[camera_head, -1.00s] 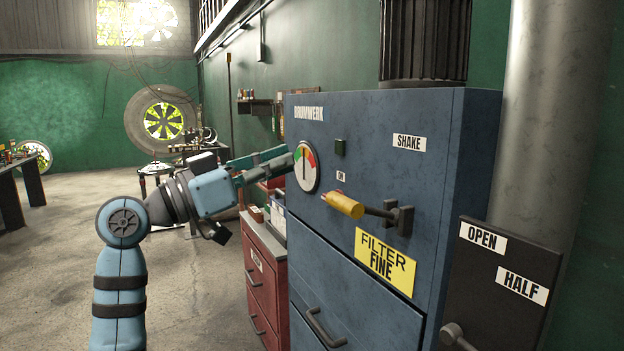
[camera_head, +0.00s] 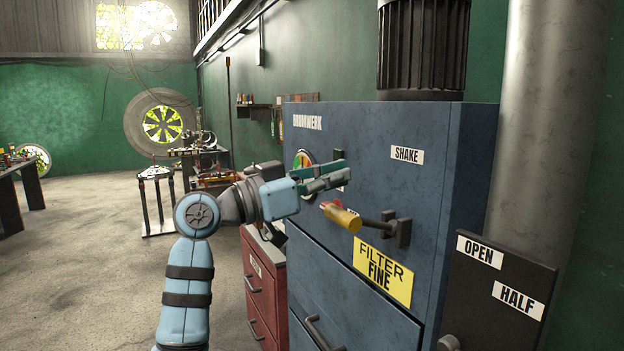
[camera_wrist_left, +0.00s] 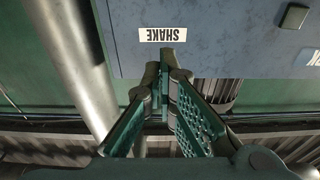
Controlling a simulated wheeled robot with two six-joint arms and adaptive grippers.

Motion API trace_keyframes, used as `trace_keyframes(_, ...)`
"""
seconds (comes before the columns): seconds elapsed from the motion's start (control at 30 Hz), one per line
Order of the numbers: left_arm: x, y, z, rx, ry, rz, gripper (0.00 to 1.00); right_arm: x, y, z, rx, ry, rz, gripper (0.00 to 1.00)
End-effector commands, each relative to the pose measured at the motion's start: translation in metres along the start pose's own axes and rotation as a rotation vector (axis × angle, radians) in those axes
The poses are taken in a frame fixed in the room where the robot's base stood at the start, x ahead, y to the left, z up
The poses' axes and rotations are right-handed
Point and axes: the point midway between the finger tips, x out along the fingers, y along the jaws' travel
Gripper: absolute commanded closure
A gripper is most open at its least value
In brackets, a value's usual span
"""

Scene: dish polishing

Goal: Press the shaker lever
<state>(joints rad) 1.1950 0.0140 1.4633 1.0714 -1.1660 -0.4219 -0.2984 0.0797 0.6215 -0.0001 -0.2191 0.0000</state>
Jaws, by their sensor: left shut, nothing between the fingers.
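The shaker lever has a yellow grip (camera_head: 343,217) with a reddish end. Its dark shaft runs right to a bracket (camera_head: 398,231) on the front of the blue cabinet (camera_head: 440,165), below the SHAKE label (camera_head: 407,155). My left gripper (camera_head: 342,172) is shut and empty, its fingers pointing right. In the head view it shows above the yellow grip, with a gap between them. In the left wrist view the shut fingertips (camera_wrist_left: 167,62) show near the upside-down SHAKE label (camera_wrist_left: 163,35). The lever is not visible there. My right gripper is not in view.
A yellow FILTER FINE sign (camera_head: 383,271) sits below the lever. A dark OPEN/HALF panel (camera_head: 500,295) and a grey pipe (camera_head: 545,120) stand at the right. Open floor lies left.

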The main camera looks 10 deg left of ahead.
Motion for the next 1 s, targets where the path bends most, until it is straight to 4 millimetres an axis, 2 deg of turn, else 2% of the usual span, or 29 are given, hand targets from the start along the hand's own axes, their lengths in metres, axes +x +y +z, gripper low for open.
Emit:
trace_keyframes(0.03,0.01,0.001,-0.003,-0.003,-0.001,0.003,1.0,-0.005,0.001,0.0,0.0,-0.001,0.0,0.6)
trace_keyframes(0.13,0.002,0.0,0.019,-0.001,-0.002,-0.002,1.0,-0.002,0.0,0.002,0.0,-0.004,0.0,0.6)
trace_keyframes(0.3,-0.003,0.001,0.035,-0.001,-0.001,0.001,1.0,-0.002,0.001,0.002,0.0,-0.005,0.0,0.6)
trace_keyframes(0.6,-0.005,0.001,0.038,0.0,0.0,0.001,1.0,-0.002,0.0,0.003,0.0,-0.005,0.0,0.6)
trace_keyframes(0.63,0.006,0.01,0.039,-0.003,0.003,0.007,1.0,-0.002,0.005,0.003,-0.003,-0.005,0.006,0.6)
trace_keyframes(0.77,-0.003,0.002,0.04,0.0,0.004,0.001,1.0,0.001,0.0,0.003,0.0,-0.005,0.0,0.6)
trace_keyframes(1.0,-0.011,0.001,0.048,0.0,0.049,0.001,1.0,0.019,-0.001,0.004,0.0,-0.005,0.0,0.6)
